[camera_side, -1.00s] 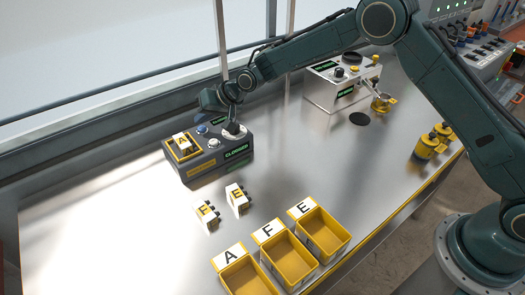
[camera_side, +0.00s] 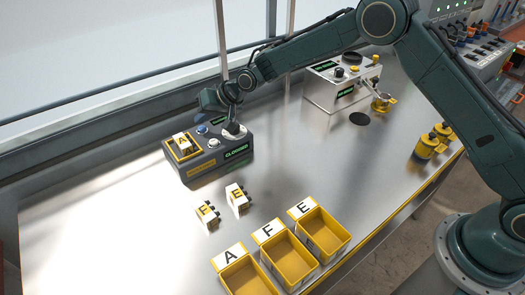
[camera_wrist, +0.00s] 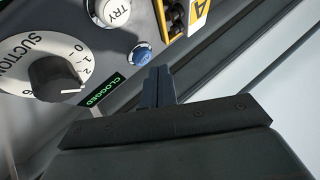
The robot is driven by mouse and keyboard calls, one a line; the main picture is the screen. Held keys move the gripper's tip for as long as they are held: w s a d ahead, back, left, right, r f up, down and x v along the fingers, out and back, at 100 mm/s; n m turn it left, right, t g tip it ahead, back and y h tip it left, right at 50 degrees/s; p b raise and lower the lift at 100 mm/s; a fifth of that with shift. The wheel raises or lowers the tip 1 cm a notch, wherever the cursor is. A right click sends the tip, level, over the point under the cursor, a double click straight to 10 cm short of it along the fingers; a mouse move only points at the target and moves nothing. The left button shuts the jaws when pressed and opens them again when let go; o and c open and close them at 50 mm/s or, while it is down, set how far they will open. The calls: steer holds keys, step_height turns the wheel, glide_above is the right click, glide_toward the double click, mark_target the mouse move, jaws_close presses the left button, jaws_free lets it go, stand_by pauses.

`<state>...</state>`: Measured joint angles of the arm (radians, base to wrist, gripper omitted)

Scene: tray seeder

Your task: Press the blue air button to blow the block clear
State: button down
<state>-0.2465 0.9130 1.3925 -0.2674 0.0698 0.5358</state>
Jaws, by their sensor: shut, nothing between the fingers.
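The blue air button (camera_side: 202,129) is on top of the dark seeder box, between the block nest and the dial. In the wrist view the blue button (camera_wrist: 141,56) lies just past my fingertips, slightly to the left; I cannot tell if they touch. My gripper (camera_wrist: 158,72) is shut and empty.
A TRY button (camera_wrist: 113,11), a suction dial (camera_wrist: 53,77) and a lit CLOGGED display (camera_wrist: 104,90) are close to the blue button. Blocks F (camera_side: 206,215) and E (camera_side: 237,198) lie in front, with yellow bins (camera_side: 345,240) beyond. The table at left is clear.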

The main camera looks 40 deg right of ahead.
mark_target(205, 129)
steer(key=shift+f, duration=1)
stand_by(1.8)
steer(key=shift+r, duration=0.95)
steer(key=shift+r, duration=0.15)
steer(key=shift+r, duration=2.4)
